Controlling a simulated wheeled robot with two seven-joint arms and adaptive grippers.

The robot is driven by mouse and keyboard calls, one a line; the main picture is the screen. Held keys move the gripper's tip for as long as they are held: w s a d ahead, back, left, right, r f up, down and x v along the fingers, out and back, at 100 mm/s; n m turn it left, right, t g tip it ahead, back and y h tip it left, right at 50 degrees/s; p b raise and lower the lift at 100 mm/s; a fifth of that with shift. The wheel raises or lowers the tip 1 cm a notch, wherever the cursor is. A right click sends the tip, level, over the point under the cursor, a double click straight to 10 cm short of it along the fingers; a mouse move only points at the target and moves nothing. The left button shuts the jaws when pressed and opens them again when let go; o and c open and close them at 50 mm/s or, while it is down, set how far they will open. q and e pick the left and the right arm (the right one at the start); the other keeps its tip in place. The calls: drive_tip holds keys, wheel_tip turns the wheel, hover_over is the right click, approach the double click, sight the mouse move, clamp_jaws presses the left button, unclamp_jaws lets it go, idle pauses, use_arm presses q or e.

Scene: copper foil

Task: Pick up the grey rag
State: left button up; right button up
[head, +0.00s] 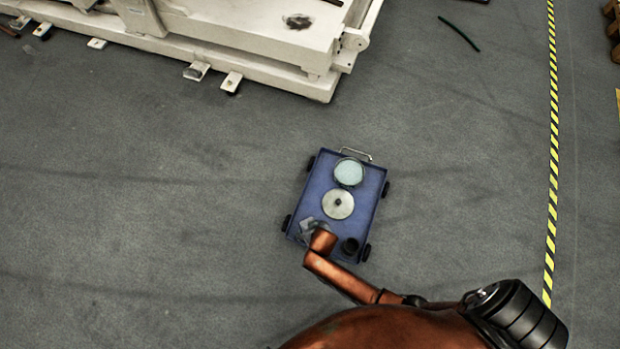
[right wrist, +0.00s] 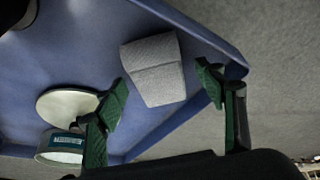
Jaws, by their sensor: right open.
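The grey rag (right wrist: 155,68) lies as a folded, blocky bundle on the blue cart top, near a raised rim, in the right wrist view. My right gripper (right wrist: 163,82) is open, with its green-padded fingers to either side of the rag's near part in the picture. Contact with the rag cannot be told. In the head view my copper arm covers the cart's lower left part, and a small grey patch beside its end cannot be clearly told as rag or gripper. My left gripper is not in view.
The blue cart (head: 317,190) stands on open grey floor. It carries a pale round lid-like disc (head: 338,204), a round tin with a light top (head: 349,172) and a dark cup (head: 350,246). A large white machine (head: 250,60) stands at the back.

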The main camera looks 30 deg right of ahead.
drive_tip(key=shift+c, duration=0.5)
drive_tip(key=c, duration=1.1)
drive_tip(key=shift+r, duration=0.1)
drive_tip(key=shift+c, duration=0.2)
